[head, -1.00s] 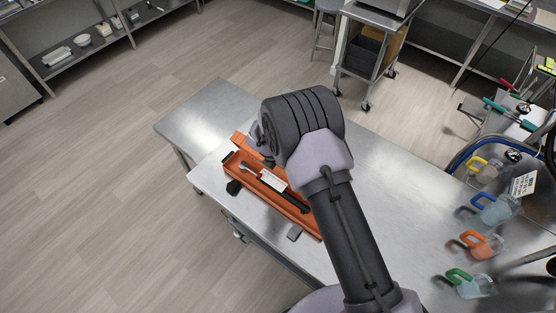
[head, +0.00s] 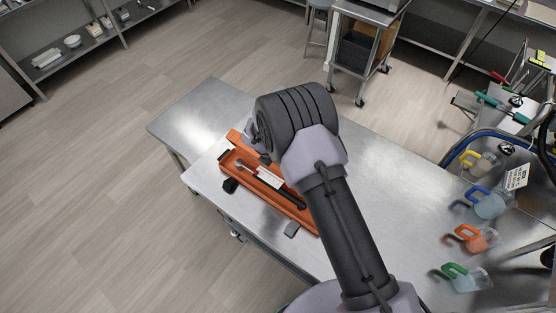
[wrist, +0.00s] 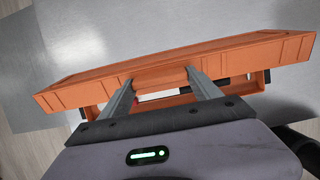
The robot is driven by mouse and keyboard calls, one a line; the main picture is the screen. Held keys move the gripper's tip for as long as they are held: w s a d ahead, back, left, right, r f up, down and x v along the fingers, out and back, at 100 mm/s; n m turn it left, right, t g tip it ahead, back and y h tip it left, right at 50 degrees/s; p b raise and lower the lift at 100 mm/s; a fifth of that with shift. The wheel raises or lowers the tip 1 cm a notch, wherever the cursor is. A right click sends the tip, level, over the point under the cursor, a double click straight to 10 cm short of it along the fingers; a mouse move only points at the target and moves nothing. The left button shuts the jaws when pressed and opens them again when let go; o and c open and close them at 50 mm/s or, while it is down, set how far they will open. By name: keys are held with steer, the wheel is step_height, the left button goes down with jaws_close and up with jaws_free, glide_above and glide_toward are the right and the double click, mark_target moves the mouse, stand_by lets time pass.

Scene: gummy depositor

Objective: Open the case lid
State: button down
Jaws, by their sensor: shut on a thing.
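The orange case (head: 300,213) lies on the metal table with its lid (head: 234,136) raised along the far side. A long dark tool with a silver head and a white label (head: 268,176) lies in the case. My arm hides much of the lid in the head view. In the wrist view, the orange lid (wrist: 240,58) spans the picture. My gripper (wrist: 160,82) is shut on the tab at the middle of the lid's edge, one finger at each side. My gripper's fingertips are hidden in the head view.
The steel table (head: 390,190) is clear to the right of my arm. Several jugs with coloured handles, one orange (head: 476,238), stand at the right. Small dark blocks (head: 291,229) sit by the case's near side. A wheeled cart (head: 358,50) stands behind.

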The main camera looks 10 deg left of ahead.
stand_by(0.3)
steer(key=shift+c, duration=0.6)
jaws_free()
steer(key=shift+s, duration=0.1)
steer(key=shift+r, duration=0.15)
steer(key=v, duration=1.7)
